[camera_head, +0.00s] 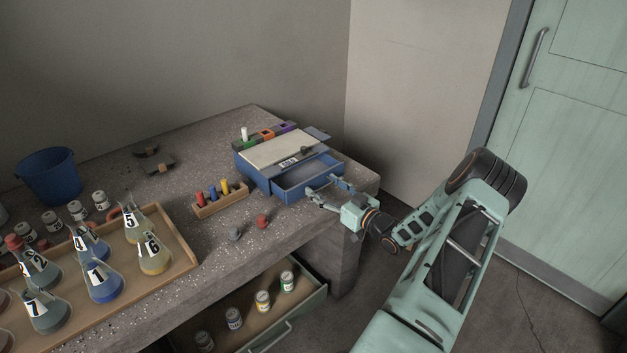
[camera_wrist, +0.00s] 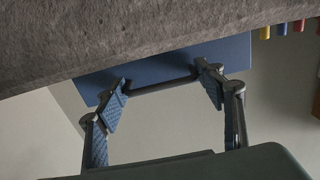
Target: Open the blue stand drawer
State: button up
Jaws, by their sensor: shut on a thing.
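The blue stand (camera_head: 252,175) sits on the concrete bench near its right end, with a pale top and a small label. Its blue drawer (camera_head: 303,174) is slid partly out toward my arm, and its visible inside looks empty. My gripper (camera_head: 328,190) is at the drawer's front. In the wrist view, the fingers of my gripper (camera_wrist: 162,87) are shut on the two ends of the dark drawer handle (camera_wrist: 165,87), against the blue drawer front (camera_wrist: 160,62). The handle is hard to see in the head view.
A rack of colored pegs (camera_head: 219,201) stands left of the stand, with a red knob (camera_head: 263,221) and a grey knob (camera_head: 235,234) in front. A wooden tray (camera_head: 185,262) holds labelled flasks. An open bench drawer (camera_head: 318,293) below holds several jars.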

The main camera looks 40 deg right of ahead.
jog(key=shift+s+d+r, duration=0.1)
jog(key=shift+s+d, duration=0.1)
jog(key=shift+s, duration=0.2)
jog(key=o, duration=1.4)
jog(key=shift+o, duration=0.2)
jog(key=s, duration=1.2)
jog(key=shift+d, duration=0.4)
jog(key=shift+w, duration=0.15)
